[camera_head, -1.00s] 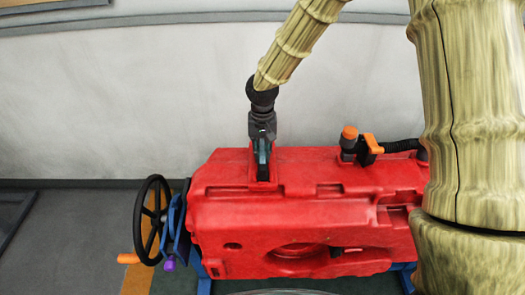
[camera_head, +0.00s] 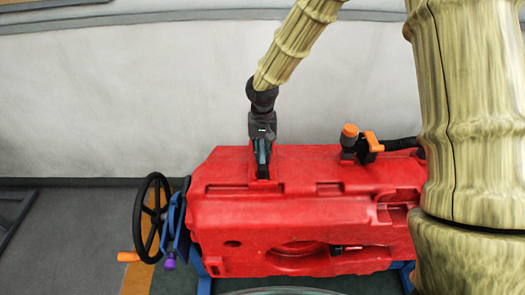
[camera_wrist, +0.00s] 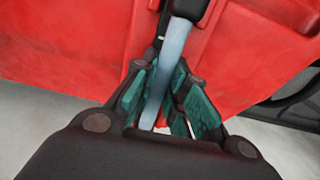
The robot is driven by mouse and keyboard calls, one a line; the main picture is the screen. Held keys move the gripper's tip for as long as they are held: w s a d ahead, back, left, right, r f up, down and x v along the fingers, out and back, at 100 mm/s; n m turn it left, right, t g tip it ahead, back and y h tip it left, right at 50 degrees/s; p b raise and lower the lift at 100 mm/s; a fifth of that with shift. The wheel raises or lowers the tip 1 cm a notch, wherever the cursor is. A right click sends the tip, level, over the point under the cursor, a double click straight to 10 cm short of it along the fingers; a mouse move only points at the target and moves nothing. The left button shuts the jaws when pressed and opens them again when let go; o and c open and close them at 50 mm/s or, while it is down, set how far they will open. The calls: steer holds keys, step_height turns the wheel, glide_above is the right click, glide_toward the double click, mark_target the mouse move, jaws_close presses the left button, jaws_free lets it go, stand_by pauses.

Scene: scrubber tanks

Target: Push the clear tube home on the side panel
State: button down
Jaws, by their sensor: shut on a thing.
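In the wrist view, the clear tube (camera_wrist: 174,50) runs as a pale, bluish, slightly curved length between my teal finger pads. Its far end meets a black collar (camera_wrist: 190,8) at the red tank; whether it is fully seated there I cannot tell. My gripper (camera_wrist: 167,78) is shut on the tube. In the head view, my gripper (camera_head: 262,168) points down at a recess in the top edge of the red tank (camera_head: 230,210). The tube is hidden there behind the fingers.
An orange-capped fitting (camera_head: 349,131) and an orange-handled valve (camera_head: 372,142) with a black corrugated hose (camera_head: 402,143) stand right of my gripper. A black handwheel (camera_head: 152,216) is at the tank's left end.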

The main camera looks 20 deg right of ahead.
steer(key=shift+r, duration=0.2)
stand_by(0.5)
steer(key=c, duration=0.9)
jaws_free()
steer(key=shift+r+p, duration=0.1)
steer(key=shift+p, duration=0.25)
steer(key=shift+w+r+p, duration=0.1)
steer(key=shift+r+p, duration=1.55)
steer(key=shift+r, duration=0.5)
steer(key=shift+r, duration=0.1)
steer(key=shift+w+r+p, duration=0.1)
steer(key=shift+r+p, duration=1.75)
steer(key=shift+r, duration=0.55)
